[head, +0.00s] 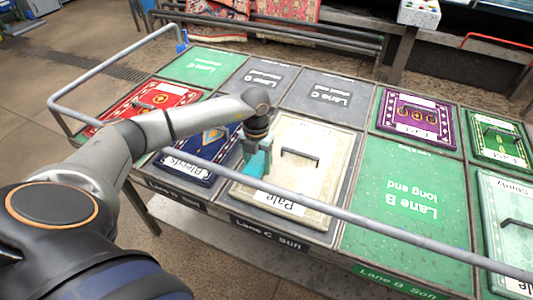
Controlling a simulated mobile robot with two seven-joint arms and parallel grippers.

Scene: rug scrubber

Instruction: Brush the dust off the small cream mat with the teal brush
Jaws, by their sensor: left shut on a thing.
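The cream mat (327,184), labelled "Pale", lies flat near the front middle of the table, with a dark bar-shaped handle or mark on it. My left gripper (257,152) is over the mat's left edge, shut on the teal brush (255,163). The brush hangs below the gripper at the mat's left side. I cannot tell whether its bristles touch the mat. Dust on the mat is too small to make out. My right gripper is not in view.
A grey rail (370,215) runs across the table's front. A blue mat (204,160) and a red mat (160,96) lie to the left, a purple mat (416,119) to the right. The green panel (400,190) right of the cream mat is bare.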

